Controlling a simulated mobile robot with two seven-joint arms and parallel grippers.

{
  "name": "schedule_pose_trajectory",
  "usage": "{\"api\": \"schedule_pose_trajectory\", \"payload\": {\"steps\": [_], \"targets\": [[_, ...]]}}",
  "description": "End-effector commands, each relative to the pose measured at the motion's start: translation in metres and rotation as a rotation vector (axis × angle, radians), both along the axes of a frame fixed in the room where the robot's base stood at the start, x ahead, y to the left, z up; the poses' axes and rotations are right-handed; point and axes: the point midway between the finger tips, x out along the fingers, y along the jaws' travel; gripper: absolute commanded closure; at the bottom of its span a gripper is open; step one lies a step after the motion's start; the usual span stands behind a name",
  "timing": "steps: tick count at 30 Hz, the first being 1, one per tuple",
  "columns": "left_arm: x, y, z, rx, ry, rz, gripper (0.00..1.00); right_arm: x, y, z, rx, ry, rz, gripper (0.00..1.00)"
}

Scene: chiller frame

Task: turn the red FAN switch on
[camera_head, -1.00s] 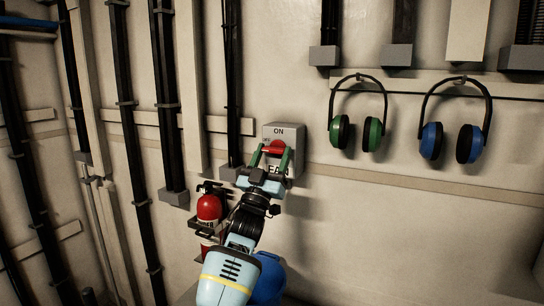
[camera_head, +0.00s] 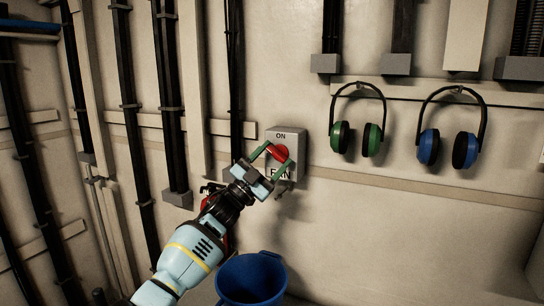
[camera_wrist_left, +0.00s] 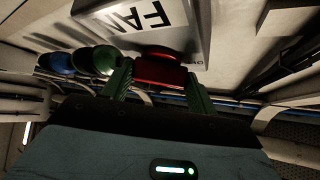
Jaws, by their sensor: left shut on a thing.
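The grey FAN switch box (camera_head: 298,146) is on the back wall, with ON printed above and FAN below its red switch handle (camera_head: 280,152). The handle looks tilted in the head view. My left gripper (camera_head: 275,156) reaches up from below left, its green fingers on both sides of the handle and shut on it. In the left wrist view, the red handle (camera_wrist_left: 160,72) sits between the two fingers, and the box (camera_wrist_left: 190,22) with its FAN label is above. The fingers hide part of the box's face. My right gripper is not in view.
Green earmuffs (camera_head: 371,139) and blue earmuffs (camera_head: 429,147) hang on the wall to the right. A blue bucket (camera_head: 252,280) stands below the switch. Black pipes (camera_head: 174,120) run along the wall at left. My left arm mostly covers a red object.

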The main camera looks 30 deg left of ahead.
Motion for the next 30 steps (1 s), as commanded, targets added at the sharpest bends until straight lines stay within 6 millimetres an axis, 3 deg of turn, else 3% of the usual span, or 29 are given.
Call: {"api": "schedule_pose_trajectory", "payload": {"steps": [18, 30], "targets": [[-0.001, 0.004, 0.011, 0.588, 0.029, 0.004, 0.65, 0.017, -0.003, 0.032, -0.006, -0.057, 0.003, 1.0], [-0.001, 0.004, 0.013, 0.88, 0.047, 0.003, 0.65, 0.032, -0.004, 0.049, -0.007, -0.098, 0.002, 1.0]]}}
